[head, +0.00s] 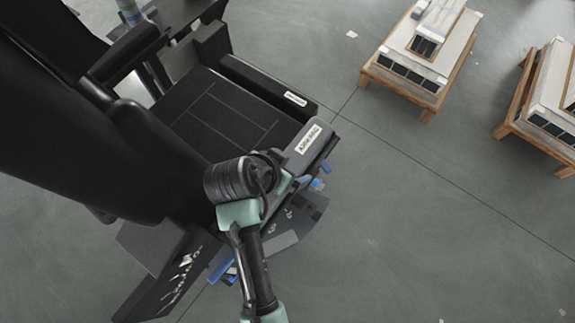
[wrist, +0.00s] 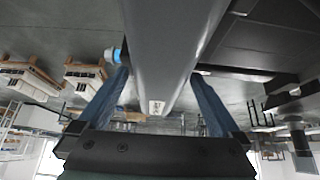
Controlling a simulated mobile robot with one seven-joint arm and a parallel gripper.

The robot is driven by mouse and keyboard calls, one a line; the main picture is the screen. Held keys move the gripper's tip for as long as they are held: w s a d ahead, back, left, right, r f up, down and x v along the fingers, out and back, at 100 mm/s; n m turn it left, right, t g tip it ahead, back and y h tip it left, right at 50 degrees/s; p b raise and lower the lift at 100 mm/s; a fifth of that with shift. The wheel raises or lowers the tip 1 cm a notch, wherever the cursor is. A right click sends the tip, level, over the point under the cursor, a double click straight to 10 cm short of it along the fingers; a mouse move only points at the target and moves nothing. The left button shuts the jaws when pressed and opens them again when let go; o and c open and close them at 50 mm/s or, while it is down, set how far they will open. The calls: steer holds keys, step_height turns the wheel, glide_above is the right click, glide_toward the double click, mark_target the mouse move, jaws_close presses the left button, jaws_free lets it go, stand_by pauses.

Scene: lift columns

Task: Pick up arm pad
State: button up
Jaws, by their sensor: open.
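The nearer grey arm pad (head: 318,147), with a white label, lies along the near right side of a black chair-like seat in the head view. A second dark pad (head: 262,84), also labelled, lies along the seat's far side. My gripper (head: 302,180) is at the outer side of the nearer pad, with its fingers partly hidden by my wrist. In the wrist view a long grey pad (wrist: 168,45) runs between the spread blue fingers of my gripper (wrist: 160,75). The fingers stand on either side of it. I cannot tell whether they touch it.
The black seat (head: 215,115) and its tall backrest (head: 60,110) fill the left of the head view. Wooden pallets with white-and-black units (head: 420,50) (head: 553,100) stand at the upper right. The grey floor at the right is mostly clear.

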mark_target(288, 165)
steer(key=shift+f, duration=0.15)
steer(key=shift+w, duration=0.15)
steer(key=c, duration=1.5)
step_height(288, 165, up, 9)
steer(key=shift+r+b, duration=0.1)
steer(key=shift+b, duration=0.55)
steer(key=shift+r, duration=0.7)
